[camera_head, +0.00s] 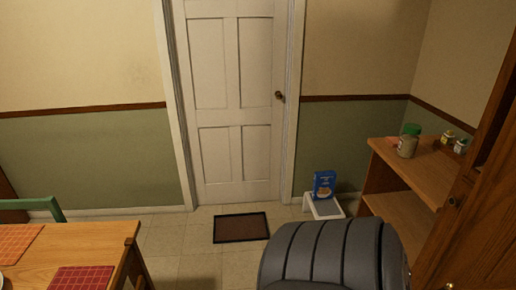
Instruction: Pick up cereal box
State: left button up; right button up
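A blue cereal box (324,185) stands upright on a small white stool (325,208) by the far wall, right of the door. Its front shows a pale food picture. A dark, ribbed, rounded part of my own body fills the bottom middle, well in front of the stool. Neither of my grippers shows in the head view, and nothing is seen touching the box.
A wooden shelf unit (425,172) on the right holds a green-lidded jar (408,141) and small jars. A wooden table (100,245) with placemats and a green chair (40,209) are at left. A doormat (241,227) lies before the white door (232,100). Tiled floor between is clear.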

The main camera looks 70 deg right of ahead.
aim_at(324, 182)
jog(key=i+l+u, duration=0.15)
jog(key=l, duration=0.6)
jog(key=i+l+u, duration=0.1)
jog(key=l, duration=0.6)
jog(key=l+u, duration=0.15)
jog(key=l, duration=0.6)
jog(key=l+z, duration=0.55)
jog(key=z, duration=0.15)
jog(key=i+l+z, duration=0.15)
jog(key=z, duration=0.15)
jog(key=l, duration=0.1)
